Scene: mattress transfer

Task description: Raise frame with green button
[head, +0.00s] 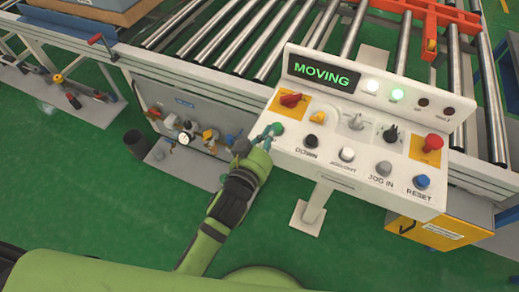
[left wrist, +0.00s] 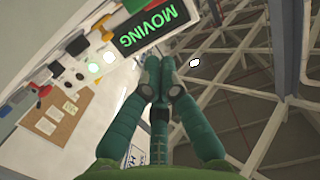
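The white control panel (head: 345,165) tilts toward me in the head view. Its display (head: 321,74) reads MOVING in green letters. The green button (head: 278,128) is at the panel's left end, left of the black DOWN button (head: 311,142). My left gripper (head: 267,136) is at the green button, its fingertips touching or very near it; contact cannot be told. The display also shows there (left wrist: 146,26). My right gripper is not in view.
A red emergency knob (head: 432,143) and blue RESET button (head: 422,181) are at the right. A roller conveyor (head: 270,55) runs behind the panel. A red frame part (head: 430,14) lies over the rollers.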

